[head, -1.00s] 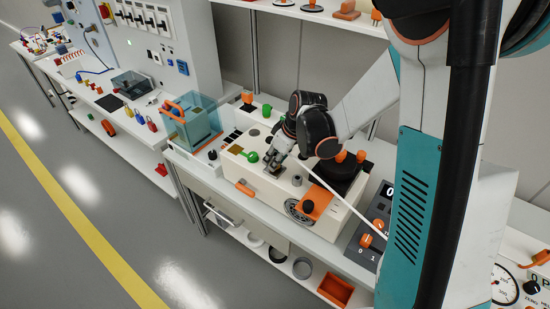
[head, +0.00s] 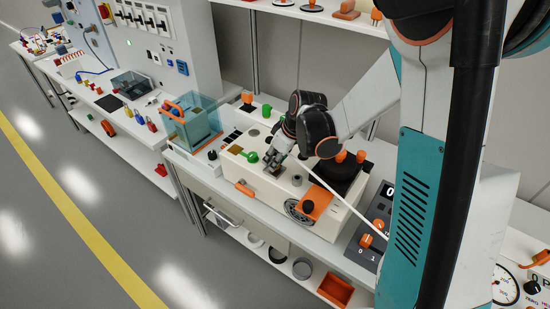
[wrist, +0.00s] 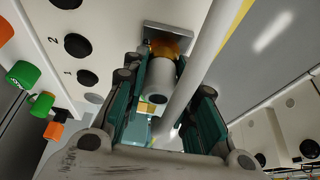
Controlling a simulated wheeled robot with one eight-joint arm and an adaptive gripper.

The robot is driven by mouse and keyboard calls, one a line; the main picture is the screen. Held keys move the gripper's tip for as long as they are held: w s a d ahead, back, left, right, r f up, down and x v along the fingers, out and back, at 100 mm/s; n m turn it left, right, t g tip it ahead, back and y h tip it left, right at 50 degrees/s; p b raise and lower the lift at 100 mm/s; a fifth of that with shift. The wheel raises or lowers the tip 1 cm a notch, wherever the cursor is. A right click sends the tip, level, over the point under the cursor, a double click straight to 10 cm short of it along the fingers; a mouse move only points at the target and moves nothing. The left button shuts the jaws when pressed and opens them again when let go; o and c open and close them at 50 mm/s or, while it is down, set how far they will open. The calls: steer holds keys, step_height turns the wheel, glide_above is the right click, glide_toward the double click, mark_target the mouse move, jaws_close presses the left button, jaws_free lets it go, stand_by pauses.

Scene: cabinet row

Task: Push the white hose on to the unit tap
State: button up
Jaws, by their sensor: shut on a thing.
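The white hose (head: 345,202) slants across the front of the cream unit (head: 335,207) in the head view. In the wrist view the hose (wrist: 202,55) passes close to the fingers, and a pale round hose end (wrist: 160,82) sits between them. My gripper (head: 274,166) is low at the unit's top and shut on the hose; its fingers also show in the wrist view (wrist: 170,85). The brass-coloured unit tap (wrist: 168,45) is directly beyond the hose end, in front of a square grey plate (wrist: 184,39). I cannot tell how far the end overlaps the tap.
A green knob (head: 250,156) and an orange handle (head: 245,188) are left of my gripper. A clear blue container (head: 195,122) stands farther left.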

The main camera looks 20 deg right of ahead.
steer(key=shift+f+b, duration=0.6)
stand_by(0.6)
steer(key=o, duration=1.1)
steer(key=v, duration=1.2)
steer(key=shift+w, duration=0.1)
steer(key=s+a+r+m+t+h, duration=0.1)
steer(key=s+r+m, duration=0.1)
steer(key=s, duration=0.4)
steer(key=s+a+r+m+t+h, duration=0.1)
steer(key=s+r+m, duration=0.1)
steer(key=s, duration=0.4)
steer(key=s+a+r+m+t, duration=0.1)
steer(key=s+r+m, duration=0.1)
steer(key=s, duration=0.5)
steer(key=shift+s+r+m+h, duration=0.1)
steer(key=shift+m+h, duration=0.3)
steer(key=shift+m, duration=0.2)
